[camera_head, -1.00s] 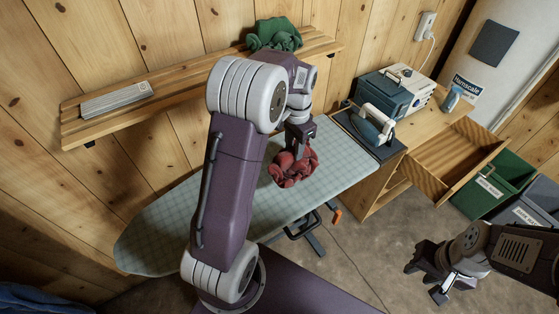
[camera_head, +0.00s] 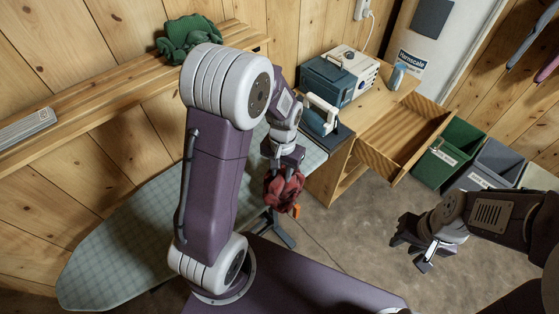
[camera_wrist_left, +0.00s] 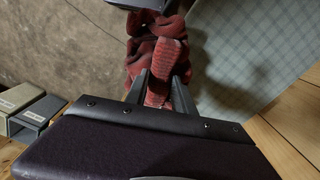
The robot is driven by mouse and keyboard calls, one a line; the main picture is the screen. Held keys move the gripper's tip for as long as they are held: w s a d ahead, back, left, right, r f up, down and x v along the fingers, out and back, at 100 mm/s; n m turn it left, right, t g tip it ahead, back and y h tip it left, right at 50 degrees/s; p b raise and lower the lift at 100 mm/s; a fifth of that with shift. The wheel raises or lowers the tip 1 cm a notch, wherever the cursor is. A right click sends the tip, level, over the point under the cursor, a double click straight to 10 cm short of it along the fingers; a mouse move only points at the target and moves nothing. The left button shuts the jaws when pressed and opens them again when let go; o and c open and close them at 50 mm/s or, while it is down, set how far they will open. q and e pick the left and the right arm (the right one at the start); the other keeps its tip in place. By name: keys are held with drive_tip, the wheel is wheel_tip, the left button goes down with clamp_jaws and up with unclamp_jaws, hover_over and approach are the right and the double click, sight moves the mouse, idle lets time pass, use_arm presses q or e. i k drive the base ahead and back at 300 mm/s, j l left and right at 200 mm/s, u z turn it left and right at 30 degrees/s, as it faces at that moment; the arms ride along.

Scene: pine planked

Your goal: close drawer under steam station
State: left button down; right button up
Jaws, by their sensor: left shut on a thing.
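The steam station (camera_head: 334,76), a dark blue and white unit, stands on a wooden cabinet with an iron (camera_head: 320,114) in front of it. The wooden drawer (camera_head: 405,141) below it is pulled out and looks empty. My left gripper (camera_head: 284,178) is shut on a crumpled dark red cloth (camera_head: 283,190), held in front of the cabinet's left side. The cloth also shows between the fingers in the left wrist view (camera_wrist_left: 160,62). My right gripper (camera_head: 416,256) hangs over the floor, below and in front of the drawer; its finger gap is unclear.
A green bin (camera_head: 446,153) and a grey bin (camera_head: 496,163) stand right of the drawer. The ironing board (camera_head: 130,240) lies left, partly behind my left arm. A wall shelf (camera_head: 110,95) holds a green cloth (camera_head: 187,38). The floor before the drawer is open.

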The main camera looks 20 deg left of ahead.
sight(392, 146)
drive_tip(key=i+l+z, duration=0.15)
drive_tip(key=i+l, duration=0.15)
drive_tip(key=i, duration=0.15)
drive_tip(key=i+l+z, duration=0.15)
drive_tip(key=i, duration=0.25)
drive_tip(key=i+l+z, duration=0.2)
drive_tip(key=i, duration=0.25)
drive_tip(key=i+l+z, duration=0.15)
drive_tip(key=i, duration=0.35)
